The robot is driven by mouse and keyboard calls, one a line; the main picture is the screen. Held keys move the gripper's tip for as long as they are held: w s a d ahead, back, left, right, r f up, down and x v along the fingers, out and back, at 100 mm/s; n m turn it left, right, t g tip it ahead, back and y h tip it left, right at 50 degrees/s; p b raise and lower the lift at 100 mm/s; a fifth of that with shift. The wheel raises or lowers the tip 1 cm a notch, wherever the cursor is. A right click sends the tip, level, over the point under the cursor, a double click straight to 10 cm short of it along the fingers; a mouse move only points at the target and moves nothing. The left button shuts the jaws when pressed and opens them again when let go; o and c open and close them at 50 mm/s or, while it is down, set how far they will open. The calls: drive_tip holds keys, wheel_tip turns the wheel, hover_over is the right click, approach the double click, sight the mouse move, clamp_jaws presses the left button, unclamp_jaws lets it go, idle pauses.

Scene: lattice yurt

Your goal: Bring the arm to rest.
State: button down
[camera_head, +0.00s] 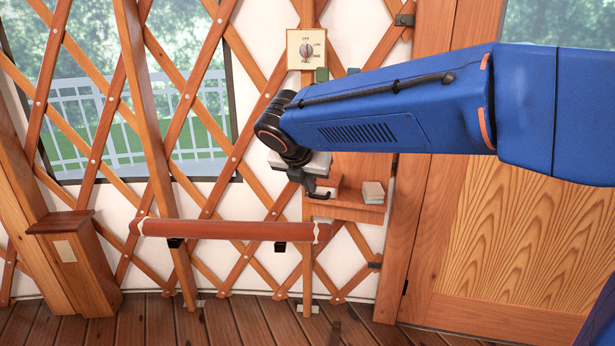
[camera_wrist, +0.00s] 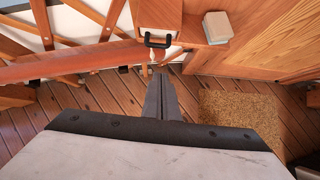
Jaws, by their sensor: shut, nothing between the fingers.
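My blue arm reaches in from the right in the head view and is bent down at the wrist. My gripper (camera_head: 309,184) hangs in front of a small wooden wall shelf. In the wrist view the fingers of my gripper (camera_wrist: 160,92) are together, with nothing between them. A black handle (camera_wrist: 158,40) on a wooden block shows just beyond the fingertips in the wrist view, and they look apart from it. In the head view my gripper partly hides the shelf (camera_head: 352,210).
A pale block (camera_head: 373,192) sits on the shelf. A long reddish roll (camera_head: 230,230) runs along the lattice wall at lower left. A dial plate (camera_head: 306,49) is above the wrist. A wooden door (camera_head: 510,200) stands right. A mat (camera_wrist: 240,115) lies on the plank floor.

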drive_tip(key=s+d+f+m+g, duration=0.1)
drive_tip(key=s+d+f+m, duration=0.1)
drive_tip(key=s+d+m, duration=0.7)
drive_tip(key=s+d+f+m+g, duration=0.15)
drive_tip(key=s+d+m, duration=0.4)
drive_tip(key=d, duration=0.65)
drive_tip(key=s+d+f+m+y, duration=0.1)
drive_tip(key=s+d+f+m, duration=0.2)
drive_tip(key=s+f+m, duration=0.2)
drive_tip(key=s+d+f+m+y, duration=0.1)
drive_tip(key=s+d+f+m, duration=0.3)
drive_tip(key=s+m, duration=0.7)
drive_tip(key=shift+s+d+f+m, duration=0.25)
drive_tip(key=shift+f+m, duration=0.1)
drive_tip(key=shift+m, duration=0.5)
